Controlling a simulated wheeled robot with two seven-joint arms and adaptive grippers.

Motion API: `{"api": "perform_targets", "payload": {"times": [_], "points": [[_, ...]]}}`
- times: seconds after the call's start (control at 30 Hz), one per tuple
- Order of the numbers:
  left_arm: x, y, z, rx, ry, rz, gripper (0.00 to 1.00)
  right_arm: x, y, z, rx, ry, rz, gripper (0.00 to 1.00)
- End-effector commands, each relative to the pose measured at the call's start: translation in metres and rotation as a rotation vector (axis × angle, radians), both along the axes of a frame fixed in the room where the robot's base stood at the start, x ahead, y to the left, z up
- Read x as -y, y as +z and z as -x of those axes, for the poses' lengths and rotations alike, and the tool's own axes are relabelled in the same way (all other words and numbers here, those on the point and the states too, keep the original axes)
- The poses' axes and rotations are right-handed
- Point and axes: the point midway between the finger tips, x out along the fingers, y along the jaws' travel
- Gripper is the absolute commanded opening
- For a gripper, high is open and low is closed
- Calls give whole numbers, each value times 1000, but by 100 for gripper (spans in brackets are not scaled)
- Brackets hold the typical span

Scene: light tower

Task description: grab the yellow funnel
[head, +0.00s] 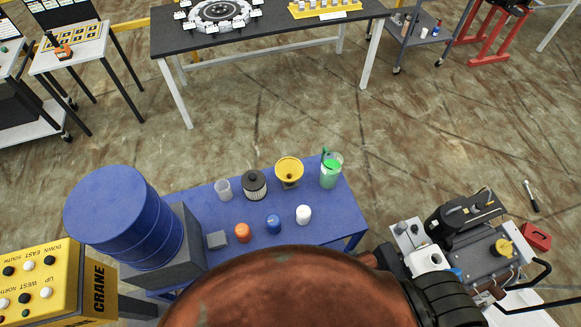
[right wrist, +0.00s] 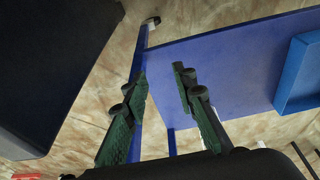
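The yellow funnel (head: 289,171) is in the head view, near the far edge of the blue table (head: 208,207). Its wide mouth faces up and nothing covers it. It stands between a dark ribbed cylinder (head: 255,185) and a clear container with green contents (head: 331,174). My right gripper (right wrist: 161,75) is in the right wrist view, its two green-and-black fingers apart with nothing between them. Behind them is a blue panel or table surface. The funnel does not show in that view. Neither gripper can be made out in the head view, and my left gripper is not seen.
A clear cup (head: 223,189) and orange (head: 242,233), blue (head: 273,224) and white (head: 303,214) small items share the table. A blue drum (head: 125,222) stands at left. A large brown rounded surface hides the table's near side. A blue tray (right wrist: 303,72) shows in the right wrist view.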

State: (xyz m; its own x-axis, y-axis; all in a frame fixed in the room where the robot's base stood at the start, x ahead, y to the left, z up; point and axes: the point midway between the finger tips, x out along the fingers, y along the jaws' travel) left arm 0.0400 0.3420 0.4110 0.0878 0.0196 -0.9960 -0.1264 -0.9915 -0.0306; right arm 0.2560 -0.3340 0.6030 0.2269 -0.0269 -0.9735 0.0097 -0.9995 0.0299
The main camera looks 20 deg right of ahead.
Motion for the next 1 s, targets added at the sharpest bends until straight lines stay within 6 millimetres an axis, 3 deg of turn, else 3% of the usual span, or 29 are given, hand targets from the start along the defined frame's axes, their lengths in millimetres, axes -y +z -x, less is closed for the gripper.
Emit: {"api": "perform_targets", "payload": {"times": [0.03,0.1,0.5,0.6,0.87,1.0], "points": [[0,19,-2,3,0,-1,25,1,42,-10,17,-8,-1,25],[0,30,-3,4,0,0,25,1,79,-19,30,-17,-1,25],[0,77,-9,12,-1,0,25,-1,235,-50,97,-91,-30,25],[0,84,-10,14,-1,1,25,-12,254,-72,125,-170,-81,25],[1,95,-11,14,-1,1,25,-43,271,-134,179,-397,-237,25],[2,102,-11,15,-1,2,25,-64,284,-178,199,-555,-353,25]]}}
